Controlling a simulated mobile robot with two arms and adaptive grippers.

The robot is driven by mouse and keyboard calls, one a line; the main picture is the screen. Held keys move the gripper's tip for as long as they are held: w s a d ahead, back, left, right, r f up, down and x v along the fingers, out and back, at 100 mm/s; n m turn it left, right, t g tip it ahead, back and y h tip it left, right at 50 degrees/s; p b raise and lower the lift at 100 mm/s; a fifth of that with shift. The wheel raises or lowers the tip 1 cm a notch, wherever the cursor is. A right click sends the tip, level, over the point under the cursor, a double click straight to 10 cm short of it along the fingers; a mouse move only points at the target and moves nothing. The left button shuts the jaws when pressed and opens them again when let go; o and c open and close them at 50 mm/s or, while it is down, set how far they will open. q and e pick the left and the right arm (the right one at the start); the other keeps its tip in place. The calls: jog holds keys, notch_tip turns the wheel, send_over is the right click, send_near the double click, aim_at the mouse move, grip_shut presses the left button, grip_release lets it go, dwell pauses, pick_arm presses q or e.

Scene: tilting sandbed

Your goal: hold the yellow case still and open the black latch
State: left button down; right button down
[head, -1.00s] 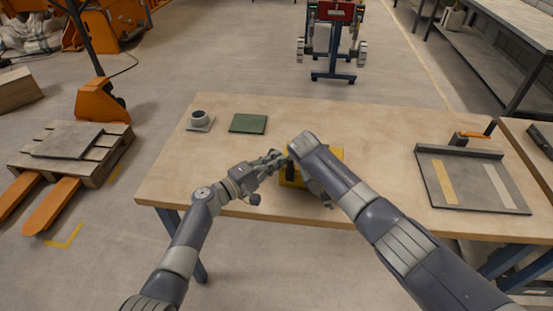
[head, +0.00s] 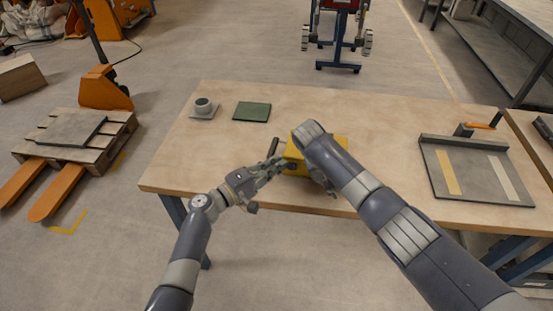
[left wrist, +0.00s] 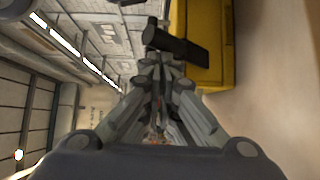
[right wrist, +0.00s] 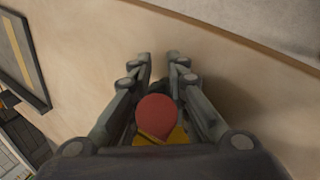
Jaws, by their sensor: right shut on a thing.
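The yellow case (head: 294,156) sits near the front edge of the table, partly hidden behind my right arm. In the left wrist view, the case (left wrist: 208,75) is at the upper right. The black latch (head: 273,147) sticks up at the case's left side; it shows in the left wrist view (left wrist: 182,47) just ahead of my fingertips. My left gripper (head: 278,166) is at the latch, with fingertips close together; contact and grip are unclear.
A grey cup on a small plate (head: 203,107) and a green flat pad (head: 252,111) lie at the back left of the table (head: 390,115). A grey board with strips (head: 478,172) lies at the right. The table between is clear.

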pick_arm(q)
jog(key=shift+s+d+f, duration=0.1)
jog(key=shift+s+d, duration=0.05)
jog(key=shift+d, duration=0.05)
pick_arm(e)
jog(key=shift+w+a+r, duration=0.1)
jog(key=shift+a+r, duration=0.05)
pick_arm(q)
jog(key=w+a+r, duration=0.2)
jog(key=w+r, duration=0.1)
jog(key=s+a+f, duration=0.1)
jog(key=a+f, duration=0.1)
jog(key=s+a+f, duration=0.4)
jog(key=a, duration=0.1)
